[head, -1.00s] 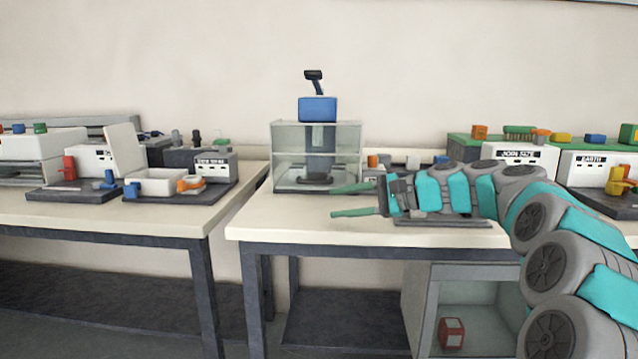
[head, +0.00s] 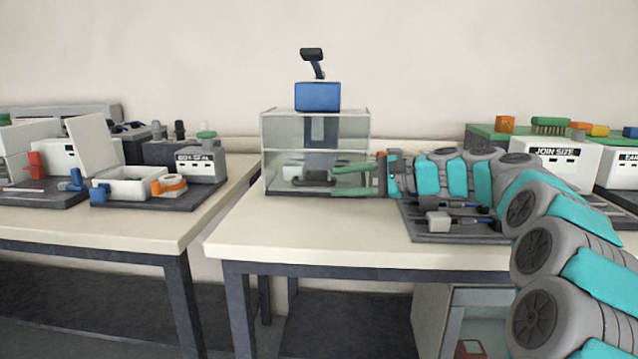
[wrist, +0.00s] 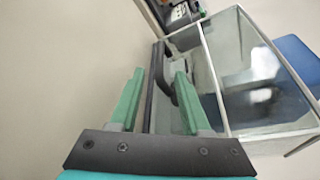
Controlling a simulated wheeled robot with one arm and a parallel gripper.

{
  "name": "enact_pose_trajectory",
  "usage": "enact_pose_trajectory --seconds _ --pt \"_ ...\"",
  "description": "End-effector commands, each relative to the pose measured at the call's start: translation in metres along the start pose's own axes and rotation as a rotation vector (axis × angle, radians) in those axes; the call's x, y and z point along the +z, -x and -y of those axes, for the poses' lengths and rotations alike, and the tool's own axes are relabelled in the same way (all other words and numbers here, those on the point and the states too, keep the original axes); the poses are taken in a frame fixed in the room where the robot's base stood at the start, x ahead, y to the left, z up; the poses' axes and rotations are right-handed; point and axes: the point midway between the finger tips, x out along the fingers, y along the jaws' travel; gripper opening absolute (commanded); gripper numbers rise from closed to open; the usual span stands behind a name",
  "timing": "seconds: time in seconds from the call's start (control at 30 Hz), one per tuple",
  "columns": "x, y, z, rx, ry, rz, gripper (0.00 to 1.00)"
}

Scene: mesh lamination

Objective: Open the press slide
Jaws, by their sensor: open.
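The press is a clear-walled box (head: 285,130) with a blue block (head: 317,97) and a black lever (head: 313,62) on top, at the back left of the middle table. Its low front part with a dark handle-like piece (head: 317,175) lies by my fingertips. My gripper (head: 334,181) has its two green fingers apart, pointing left at the front of the box. In the wrist view a dark bar (wrist: 155,85) shows in the gap between the fingers (wrist: 160,73), with the clear box to the right. I cannot tell whether the fingers touch it.
A grey fixture board (head: 455,239) lies below my arm on the table (head: 300,240). The table front left is clear. On the left table stand an open white box (head: 130,187) and other devices. White units (head: 553,160) stand at the right.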

Motion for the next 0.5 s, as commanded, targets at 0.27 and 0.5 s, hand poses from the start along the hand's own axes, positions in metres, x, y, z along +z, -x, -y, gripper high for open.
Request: enact_pose_trajectory --seconds 0.27,0.5 --pt "0.0 -0.043 -0.002 0.005 -0.001 0.003 0.47" --pt "0.0 -0.062 -0.001 0.001 0.0 0.0 0.47"
